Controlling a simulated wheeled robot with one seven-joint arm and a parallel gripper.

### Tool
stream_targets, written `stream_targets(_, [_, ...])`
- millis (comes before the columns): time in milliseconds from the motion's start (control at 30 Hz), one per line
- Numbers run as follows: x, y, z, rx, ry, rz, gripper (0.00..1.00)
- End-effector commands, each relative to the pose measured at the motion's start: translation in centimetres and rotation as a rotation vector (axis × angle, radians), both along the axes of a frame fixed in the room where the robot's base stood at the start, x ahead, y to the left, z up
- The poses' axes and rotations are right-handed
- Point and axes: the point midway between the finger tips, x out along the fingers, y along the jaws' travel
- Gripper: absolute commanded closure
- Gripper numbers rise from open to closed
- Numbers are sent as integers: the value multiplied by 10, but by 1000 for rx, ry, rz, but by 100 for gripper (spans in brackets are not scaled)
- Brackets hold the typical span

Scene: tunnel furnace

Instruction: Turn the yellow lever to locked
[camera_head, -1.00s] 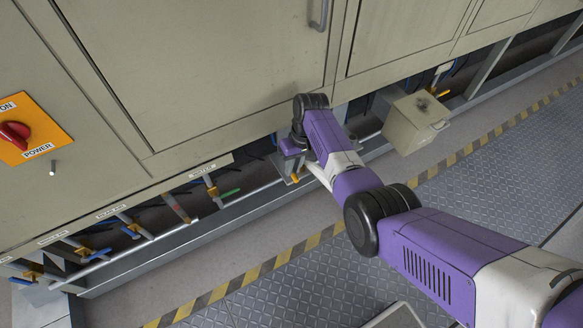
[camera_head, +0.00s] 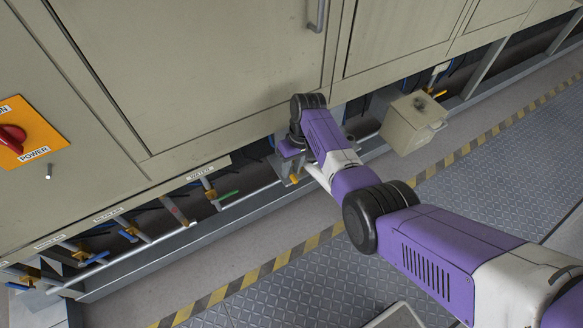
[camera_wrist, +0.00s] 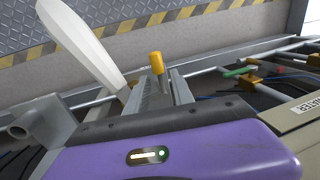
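A yellow-tipped lever (camera_head: 294,179) shows low under the cabinet, by the end of my arm. Its yellow tip also shows in the wrist view (camera_wrist: 157,63), above the grey fingers of my gripper (camera_wrist: 163,92). The lever's stem runs down between or just behind the fingers; I cannot tell whether they touch it. In the head view my wrist hides most of my gripper (camera_head: 291,166). A pale, flat bar (camera_wrist: 82,45) slants up left of the fingers in the wrist view.
A row of pipes with blue and green handles (camera_head: 228,195) runs left under the beige cabinet (camera_head: 200,70). A red power switch (camera_head: 12,138) is at far left. A beige box (camera_head: 412,125) stands right of my wrist. Striped floor in front is open.

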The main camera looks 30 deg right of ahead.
Motion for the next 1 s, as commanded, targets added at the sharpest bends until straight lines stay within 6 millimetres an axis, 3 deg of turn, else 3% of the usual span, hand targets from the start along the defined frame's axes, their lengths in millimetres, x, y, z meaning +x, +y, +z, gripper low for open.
stream_targets(167, [0,-1,5,0,-1,0,71])
stream_targets(600, [1,-14,68,0,-2,0,71])
stream_targets(1000, [0,-15,76,0,0,0,71])
